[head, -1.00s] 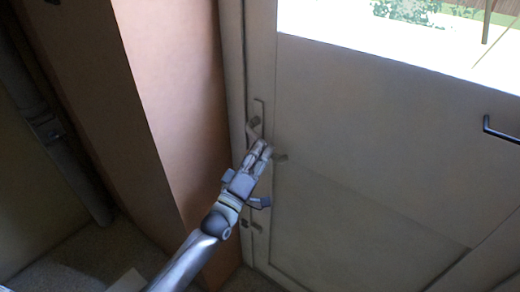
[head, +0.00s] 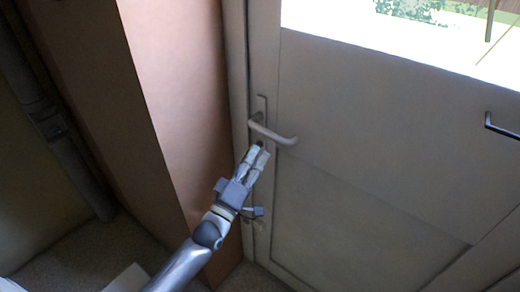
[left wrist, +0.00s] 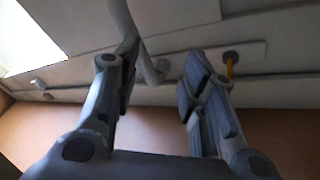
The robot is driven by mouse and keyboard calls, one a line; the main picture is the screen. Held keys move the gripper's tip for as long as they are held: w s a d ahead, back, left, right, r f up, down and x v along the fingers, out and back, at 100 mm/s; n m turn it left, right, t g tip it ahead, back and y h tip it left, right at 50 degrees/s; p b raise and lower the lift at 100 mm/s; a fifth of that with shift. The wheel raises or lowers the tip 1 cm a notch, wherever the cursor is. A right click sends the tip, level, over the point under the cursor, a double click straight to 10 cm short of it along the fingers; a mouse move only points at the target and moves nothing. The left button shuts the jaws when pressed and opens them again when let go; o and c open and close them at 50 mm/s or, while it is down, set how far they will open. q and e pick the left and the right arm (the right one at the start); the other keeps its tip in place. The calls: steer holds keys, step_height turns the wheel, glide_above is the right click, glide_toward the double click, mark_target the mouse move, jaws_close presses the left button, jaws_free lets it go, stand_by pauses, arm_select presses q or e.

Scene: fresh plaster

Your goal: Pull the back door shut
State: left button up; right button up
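The back door (head: 370,130) is a grey-white panelled door with a bright window at the top. It looks to lie in its frame (head: 236,100), with no clear gap; I cannot tell whether it is latched. Its lever handle (head: 275,134) sits on a narrow plate near the left edge and points right. My left gripper (head: 257,156) is just below the handle, apart from it in the head view. In the left wrist view the left gripper's fingers (left wrist: 163,62) are spread with nothing gripped, and the handle (left wrist: 150,68) shows behind the gap. My right gripper is not in view.
A terracotta wall pillar (head: 175,100) stands close on the left of the door. A black bar handle (head: 502,128) is at the right edge. A grey pipe (head: 75,170) runs down the far left. A little floor (head: 75,255) shows below.

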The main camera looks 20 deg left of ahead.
arm_select(q)
steer(key=v, duration=0.8)
steer(key=shift+s, duration=0.1)
step_height(320, 180, down, 21)
steer(key=s+a+m+g+y, duration=0.1)
steer(key=m+g+y, duration=0.15)
steer(key=g, duration=0.35)
steer(key=s+a+f+m+g, duration=0.1)
steer(key=s+f+m+g, duration=0.1)
steer(key=s+f, duration=0.45)
steer(key=s+f+m+g, duration=0.2)
steer(key=s+f+g, duration=0.1)
steer(key=f, duration=0.7)
steer(key=s+f+m+g, duration=0.1)
steer(key=s+f+g, duration=0.2)
steer(key=s+f, duration=0.3)
steer(key=s+f+m+g+y, duration=0.1)
steer(key=s+f, duration=0.5)
steer(key=s, duration=0.9)
steer(key=s+f+m+g+y, duration=0.1)
steer(key=s+f+m+g, duration=0.2)
steer(key=s+f+g, duration=0.3)
steer(key=s+f, duration=0.1)
steer(key=s, duration=0.3)
steer(key=shift+s, duration=0.25)
